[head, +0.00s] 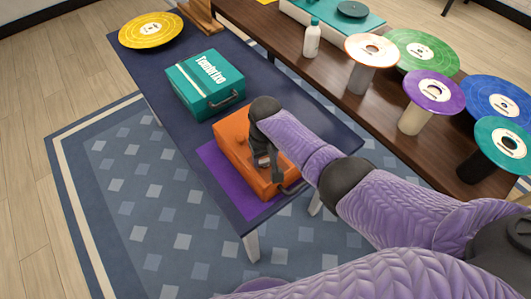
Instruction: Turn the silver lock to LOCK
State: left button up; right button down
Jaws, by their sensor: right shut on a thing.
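An orange case (233,139) lies on a purple mat (222,180) at the near end of the dark blue table. A dark handle (294,188) sticks out from its near right side. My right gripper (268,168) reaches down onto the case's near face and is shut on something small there. A small silvery patch shows at its fingertips, which looks like the silver lock (262,160). The gripper and wrist cover most of it, so its turn position and any LOCK marking cannot be read. My left gripper is out of view.
A teal case (190,98) stands behind the orange one, with a yellow disc (150,30) at the far end. A brown table (318,74) to the right holds a white bottle (312,40) and several coloured discs on stands.

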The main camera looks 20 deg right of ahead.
aim_at(265, 160)
jog(key=m+p, duration=0.1)
jog(key=m, duration=0.1)
jog(key=shift+r+m, duration=0.1)
jog(key=shift+m, duration=0.3)
jog(key=m+p, duration=0.1)
jog(key=m, duration=0.2)
jog(key=shift+m, duration=0.3)
jog(key=m, duration=0.4)
jog(key=shift+m+p, duration=0.35)
jog(key=shift+m, duration=1.75)
jog(key=shift+c, duration=0.6)
grip_release()
notch_tip(265, 160, up, 10)
jog(key=p, duration=0.8)
